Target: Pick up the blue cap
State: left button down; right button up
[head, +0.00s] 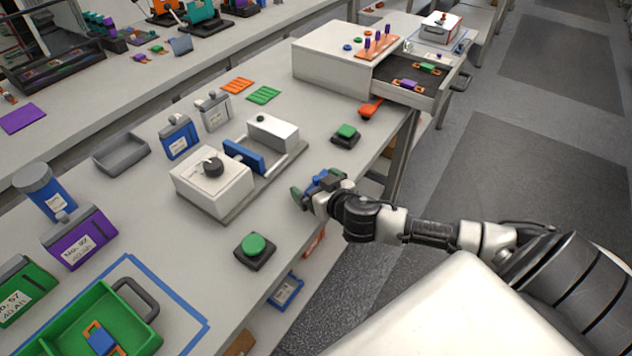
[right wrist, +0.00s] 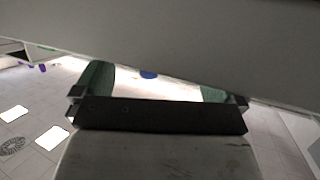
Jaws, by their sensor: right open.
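Two small round blue caps lie on top of the white drawer cabinet, one nearer the front (head: 346,47) and one behind it (head: 358,40). My right gripper (head: 299,199) is low over the bench's front edge, well apart from the cabinet, with its green fingertips pointing left. In the right wrist view its two green fingers (right wrist: 155,87) stand apart with a gap between them. A small blue thing (right wrist: 148,75) shows in that gap, partly cut off by a grey surface; I cannot tell what it is or how far away. My left gripper is out of view.
The white cabinet (head: 330,60) has an open drawer (head: 420,98). A white device with a black knob (head: 212,185), a green button (head: 253,245) and another button (head: 346,132) stand near my right gripper. A green tray (head: 92,312) is front left.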

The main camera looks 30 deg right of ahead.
jog(key=shift+w, duration=0.1)
jog(key=c, duration=1.9)
